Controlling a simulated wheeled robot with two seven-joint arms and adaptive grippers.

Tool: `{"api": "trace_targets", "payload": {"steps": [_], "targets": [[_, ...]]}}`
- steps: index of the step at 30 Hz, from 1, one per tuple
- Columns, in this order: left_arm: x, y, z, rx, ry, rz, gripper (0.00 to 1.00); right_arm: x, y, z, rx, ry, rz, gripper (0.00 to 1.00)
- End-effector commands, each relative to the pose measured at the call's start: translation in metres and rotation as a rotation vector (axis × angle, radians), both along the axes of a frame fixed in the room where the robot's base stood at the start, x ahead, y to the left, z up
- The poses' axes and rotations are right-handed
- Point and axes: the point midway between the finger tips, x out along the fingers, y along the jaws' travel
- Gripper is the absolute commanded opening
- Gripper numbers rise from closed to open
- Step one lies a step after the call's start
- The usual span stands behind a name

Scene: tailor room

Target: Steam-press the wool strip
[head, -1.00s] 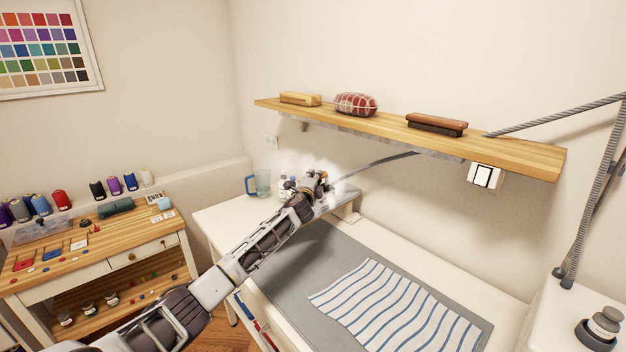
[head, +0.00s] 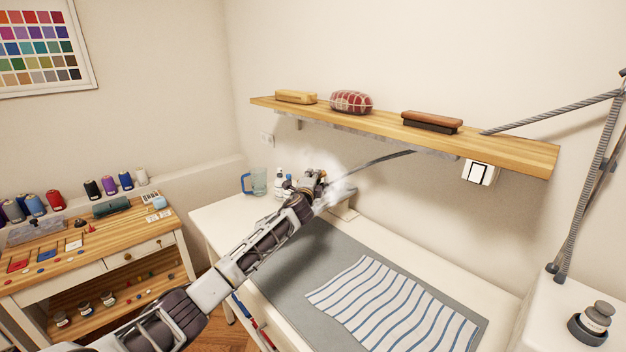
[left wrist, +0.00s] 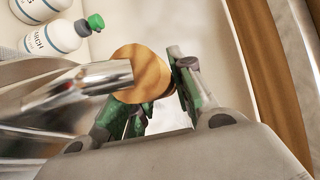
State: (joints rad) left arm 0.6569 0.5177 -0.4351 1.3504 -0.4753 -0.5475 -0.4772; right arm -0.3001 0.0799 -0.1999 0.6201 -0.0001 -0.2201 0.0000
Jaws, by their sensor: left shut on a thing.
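My left gripper (head: 316,182) is at the far end of the white pressing table and is shut on the wooden handle (left wrist: 143,72) of what looks like a steam iron. In the left wrist view, shiny metal (left wrist: 70,98) shows left of the handle, between blurred parts. In the head view the iron is mostly hidden by the gripper and white steam (head: 335,180). A white cloth with blue stripes (head: 385,305) lies on the grey pressing mat (head: 300,282), nearer than the gripper. I cannot make out a separate wool strip. My right gripper is not in view.
A wooden shelf (head: 510,148) with brushes and a red checked cushion (head: 351,102) overhangs the table's back. A grey hose (head: 380,159) runs from the gripper area. A blue-handled jug (head: 258,181) and white bottles (left wrist: 58,32) stand close by. The mat's near part is clear besides the cloth.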

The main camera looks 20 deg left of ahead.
Motion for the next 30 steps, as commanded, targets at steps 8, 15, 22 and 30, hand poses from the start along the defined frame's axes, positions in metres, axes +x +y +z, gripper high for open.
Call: {"api": "trace_targets", "payload": {"steps": [8, 15, 22, 30], "targets": [[0.000, 0.000, 0.010, 0.001, -0.007, -0.001, 0.00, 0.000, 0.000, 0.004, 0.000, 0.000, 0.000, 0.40], [0.001, 0.000, 0.021, 0.001, -0.010, -0.001, 0.00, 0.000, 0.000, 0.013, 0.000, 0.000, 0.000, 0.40], [0.001, 0.000, 0.030, 0.001, -0.012, -0.001, 0.00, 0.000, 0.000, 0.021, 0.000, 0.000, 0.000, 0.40], [0.001, 0.000, 0.041, 0.001, -0.012, -0.001, 0.00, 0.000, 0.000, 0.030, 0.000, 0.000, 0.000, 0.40]]}}
